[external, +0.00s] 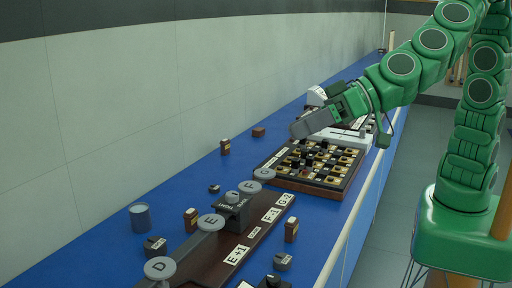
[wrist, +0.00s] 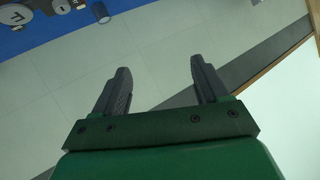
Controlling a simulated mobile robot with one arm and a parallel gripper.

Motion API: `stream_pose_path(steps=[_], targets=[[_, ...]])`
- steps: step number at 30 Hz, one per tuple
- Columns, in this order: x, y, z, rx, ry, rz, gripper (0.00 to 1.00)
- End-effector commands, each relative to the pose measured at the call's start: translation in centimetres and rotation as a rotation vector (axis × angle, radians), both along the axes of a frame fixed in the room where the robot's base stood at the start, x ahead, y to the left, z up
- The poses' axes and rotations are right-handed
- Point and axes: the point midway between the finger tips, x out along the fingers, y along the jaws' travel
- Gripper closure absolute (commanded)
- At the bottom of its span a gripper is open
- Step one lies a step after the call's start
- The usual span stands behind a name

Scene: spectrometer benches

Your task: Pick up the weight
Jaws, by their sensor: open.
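My gripper (external: 300,128) is raised above the blue bench, past the left side of the chessboard, and points left. In the wrist view its two dark fingers (wrist: 160,75) stand wide apart with nothing between them. Small dark grey labelled blocks stand on the bench: one (external: 155,246) at the front left and one (external: 283,262) at the front right. A blue-grey cylinder (external: 140,217) stands behind the left block; a similar cylinder shows in the wrist view (wrist: 101,12). I cannot tell which of these is the weight. My gripper is clear of all of them.
A chessboard (external: 338,183) with pieces lies below my gripper. A long dark board (external: 262,228) carries lettered grey discs (external: 211,222) and label plates. Small brown boxes (external: 225,146) stand on the blue bench (external: 185,180). A tiled wall (external: 120,90) bounds the left side.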

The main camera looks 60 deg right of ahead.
Motion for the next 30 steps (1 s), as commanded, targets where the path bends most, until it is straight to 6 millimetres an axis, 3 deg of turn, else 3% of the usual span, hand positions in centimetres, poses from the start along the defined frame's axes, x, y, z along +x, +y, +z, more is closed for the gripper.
stream_pose_path(steps=[9,26,30], targets=[[-2.5,0.2,-2.4,-0.107,-0.106,-0.133,0.26],[-5.6,-1.7,-4.1,-0.253,-0.215,-0.259,0.26],[-5.3,-1.7,-6.1,-0.252,-0.216,-0.260,0.26]])
